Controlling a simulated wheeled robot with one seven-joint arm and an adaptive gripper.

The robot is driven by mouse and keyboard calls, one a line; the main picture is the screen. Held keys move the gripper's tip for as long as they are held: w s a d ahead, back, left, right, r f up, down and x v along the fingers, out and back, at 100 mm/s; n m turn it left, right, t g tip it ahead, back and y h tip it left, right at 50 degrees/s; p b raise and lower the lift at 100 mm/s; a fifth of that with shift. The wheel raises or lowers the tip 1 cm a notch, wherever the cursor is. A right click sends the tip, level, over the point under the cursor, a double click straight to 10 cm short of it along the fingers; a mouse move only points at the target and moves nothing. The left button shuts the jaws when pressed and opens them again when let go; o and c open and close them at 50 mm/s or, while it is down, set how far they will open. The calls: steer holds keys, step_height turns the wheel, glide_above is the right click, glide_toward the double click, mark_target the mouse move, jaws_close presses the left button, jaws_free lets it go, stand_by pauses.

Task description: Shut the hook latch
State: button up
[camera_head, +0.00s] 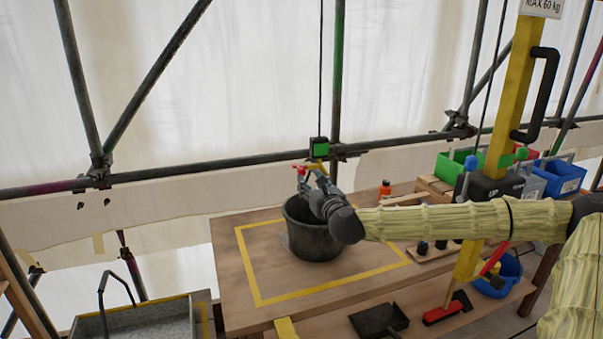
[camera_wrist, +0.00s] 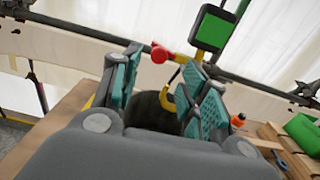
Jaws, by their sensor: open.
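A yellow hook (camera_wrist: 170,98) hangs below a green block (camera_wrist: 213,30) on a cable; in the head view the green block (camera_head: 319,147) is above the bucket. A red knob (camera_wrist: 160,53) shows near the top of the hook; which part is the latch is too small to tell. My gripper (camera_wrist: 162,70) is open, its teal pads on either side of the red knob and hook in the picture. I cannot tell whether a pad touches them. In the head view my gripper (camera_head: 312,178) is above the black bucket (camera_head: 312,238) and partly hides the hook.
The bucket stands on a wooden table (camera_head: 235,290) inside a yellow taped outline. A yellow post (camera_head: 512,95) with a black handle stands right. An orange bottle (camera_head: 385,188) and coloured bins (camera_head: 455,165) are at the back right. Scaffold tubes (camera_head: 210,167) run behind the table.

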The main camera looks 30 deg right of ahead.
mark_target(303, 174)
steer(key=shift+p+x, duration=1)
steer(key=shift+x, duration=3.25)
steer(key=shift+a, duration=0.1)
jaws_close()
